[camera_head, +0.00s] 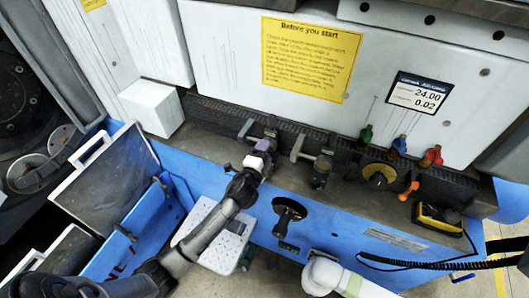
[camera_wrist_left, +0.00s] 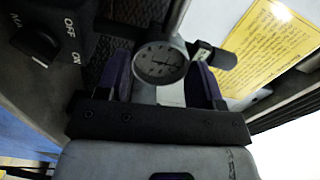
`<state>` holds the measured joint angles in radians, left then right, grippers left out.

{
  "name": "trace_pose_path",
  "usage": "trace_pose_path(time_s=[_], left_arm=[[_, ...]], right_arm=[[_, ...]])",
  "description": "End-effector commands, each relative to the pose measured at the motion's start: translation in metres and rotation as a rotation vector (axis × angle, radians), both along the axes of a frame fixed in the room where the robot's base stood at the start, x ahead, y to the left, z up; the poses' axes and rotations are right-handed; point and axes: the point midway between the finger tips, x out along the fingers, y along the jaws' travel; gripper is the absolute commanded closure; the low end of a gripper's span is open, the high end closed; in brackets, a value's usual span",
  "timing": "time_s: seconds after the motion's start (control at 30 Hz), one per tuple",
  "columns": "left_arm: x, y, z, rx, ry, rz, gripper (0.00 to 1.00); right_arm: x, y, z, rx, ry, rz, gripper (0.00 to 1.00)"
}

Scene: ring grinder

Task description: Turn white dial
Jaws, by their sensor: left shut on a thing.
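The white dial (camera_wrist_left: 160,63) is a small round gauge with a pale face and dark marks. In the left wrist view it sits between the two dark purple fingers of my left gripper (camera_wrist_left: 166,82), which is shut on it. In the head view my left gripper (camera_head: 262,152) reaches up to the left fixture on the machine's dark ledge and hides most of the dial there. My right gripper is not in view.
A similar fixture (camera_head: 321,166) stands to the right. Further right are a black and yellow knob (camera_head: 379,176), coloured valves (camera_head: 399,144) and a yellow device (camera_head: 438,218). A black handwheel (camera_head: 289,211) sits below. A yellow sign (camera_head: 309,60) hangs behind.

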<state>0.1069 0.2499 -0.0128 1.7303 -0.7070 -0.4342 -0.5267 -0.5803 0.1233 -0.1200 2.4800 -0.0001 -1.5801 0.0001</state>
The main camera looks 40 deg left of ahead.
Motion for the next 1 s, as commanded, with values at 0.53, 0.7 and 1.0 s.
trace_pose_path(time_s=[0.53, 0.7, 1.0], left_arm=[[0.0, 0.0, -0.0005, -0.007, -0.001, 0.0, 0.31], [0.0, 0.0, -0.0003, -0.006, -0.001, 0.0, 0.14], [-0.0024, -0.0008, -0.0004, -0.006, -0.001, 0.0, 0.13]], right_arm=[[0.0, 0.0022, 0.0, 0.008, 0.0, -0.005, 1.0], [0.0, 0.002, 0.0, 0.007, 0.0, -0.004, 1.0], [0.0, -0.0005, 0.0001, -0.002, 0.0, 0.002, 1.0]])
